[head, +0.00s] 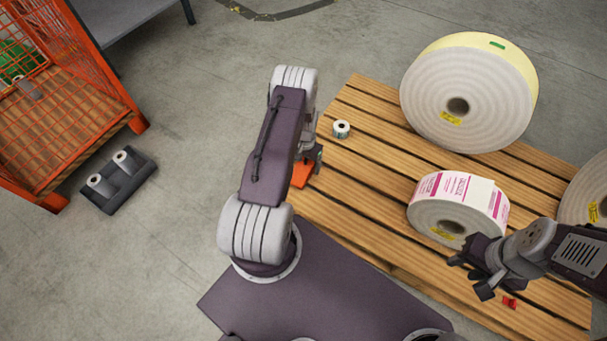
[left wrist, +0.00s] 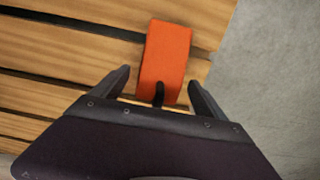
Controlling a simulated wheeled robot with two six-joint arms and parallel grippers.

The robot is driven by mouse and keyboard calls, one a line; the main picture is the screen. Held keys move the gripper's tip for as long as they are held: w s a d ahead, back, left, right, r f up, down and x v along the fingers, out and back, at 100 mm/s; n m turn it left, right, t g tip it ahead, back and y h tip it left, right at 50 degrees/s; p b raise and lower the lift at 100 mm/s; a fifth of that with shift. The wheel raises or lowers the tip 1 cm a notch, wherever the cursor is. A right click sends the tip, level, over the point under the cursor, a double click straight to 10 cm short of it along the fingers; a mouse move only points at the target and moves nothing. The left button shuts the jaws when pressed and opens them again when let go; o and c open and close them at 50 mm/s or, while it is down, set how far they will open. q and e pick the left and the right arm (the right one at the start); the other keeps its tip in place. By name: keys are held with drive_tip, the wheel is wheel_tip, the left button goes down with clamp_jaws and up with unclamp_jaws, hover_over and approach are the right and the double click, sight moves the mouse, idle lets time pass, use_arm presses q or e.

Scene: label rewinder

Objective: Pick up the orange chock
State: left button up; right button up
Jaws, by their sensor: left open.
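The orange chock (head: 301,176) lies on the wooden pallet near its left edge, partly hidden by my left arm in the head view. In the left wrist view the chock (left wrist: 165,58) is an orange block with a dark piece at its near end, lying just ahead of and partly between the fingers. My left gripper (left wrist: 162,85) is open around the chock's near end. The left gripper (head: 314,158) is mostly hidden behind my arm in the head view. My right gripper (head: 470,275) is over the pallet at the right, its jaws apart with nothing seen between them.
The wooden pallet (head: 370,160) carries a large white roll (head: 440,85), a pink-and-white label roll (head: 455,208), another roll at the right edge (head: 590,190), a small roll (head: 341,129) and a small red object (head: 510,302). An orange mesh cage (head: 115,85) and a dark tray (head: 120,195) stand left.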

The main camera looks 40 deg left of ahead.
use_arm(q)
wheel_tip(320, 180, down, 2)
drive_tip(key=shift+f, duration=0.15)
drive_tip(key=shift+r, duration=0.2)
clamp_jaws()
use_arm(e)
drive_tip(key=shift+f, duration=0.7)
drive_tip(key=shift+r, duration=0.1)
